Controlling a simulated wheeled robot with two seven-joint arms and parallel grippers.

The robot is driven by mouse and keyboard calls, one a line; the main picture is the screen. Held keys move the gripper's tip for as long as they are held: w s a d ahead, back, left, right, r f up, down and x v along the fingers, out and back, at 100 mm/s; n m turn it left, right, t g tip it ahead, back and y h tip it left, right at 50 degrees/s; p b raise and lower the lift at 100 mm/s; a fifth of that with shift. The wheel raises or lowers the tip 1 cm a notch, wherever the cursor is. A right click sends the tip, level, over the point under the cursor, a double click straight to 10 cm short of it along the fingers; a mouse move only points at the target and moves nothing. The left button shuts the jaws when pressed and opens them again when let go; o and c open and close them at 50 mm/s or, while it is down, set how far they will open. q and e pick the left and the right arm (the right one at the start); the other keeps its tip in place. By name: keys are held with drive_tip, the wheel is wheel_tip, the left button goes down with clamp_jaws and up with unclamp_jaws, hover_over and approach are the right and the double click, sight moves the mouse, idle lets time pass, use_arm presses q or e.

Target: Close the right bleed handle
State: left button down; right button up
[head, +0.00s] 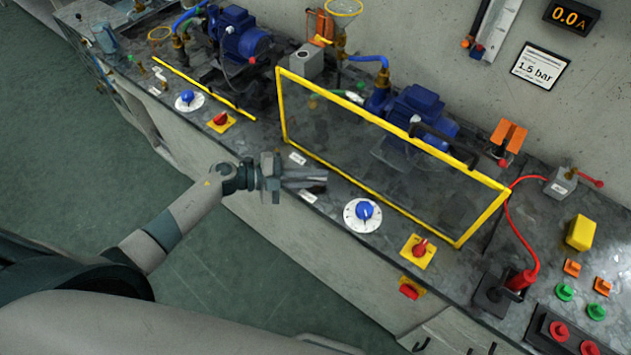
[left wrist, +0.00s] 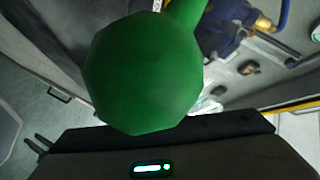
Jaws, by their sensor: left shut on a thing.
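My left gripper (head: 308,181) is at the front edge of the bench, left of the blue-knobbed dial, between two small white labels. It is shut, with its fingers pointing right. In the left wrist view a green handle with a rounded knob (left wrist: 148,72) fills the middle, very close to the camera, its stem running up and right. The gripper appears shut on this handle; the knob hides the fingertips in that view. In the head view the gripper covers the handle, so its angle cannot be told. My right gripper is not in view.
A yellow-framed clear guard (head: 365,190) stands just behind the gripper, with a blue pump (head: 412,108) behind it. A dial with a blue knob (head: 364,211) and a red switch on a yellow plate (head: 417,251) lie to the right. Open floor (head: 215,270) lies in front.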

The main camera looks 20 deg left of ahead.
use_arm(q)
drive_tip(key=shift+f+m+g+h+b, duration=0.1)
drive_tip(key=shift+m+g+h+b, duration=0.3)
drive_tip(key=shift+m+g+b, duration=0.25)
drive_tip(key=c, duration=2.1)
unclamp_jaws()
drive_tip(key=shift+a, duration=0.1)
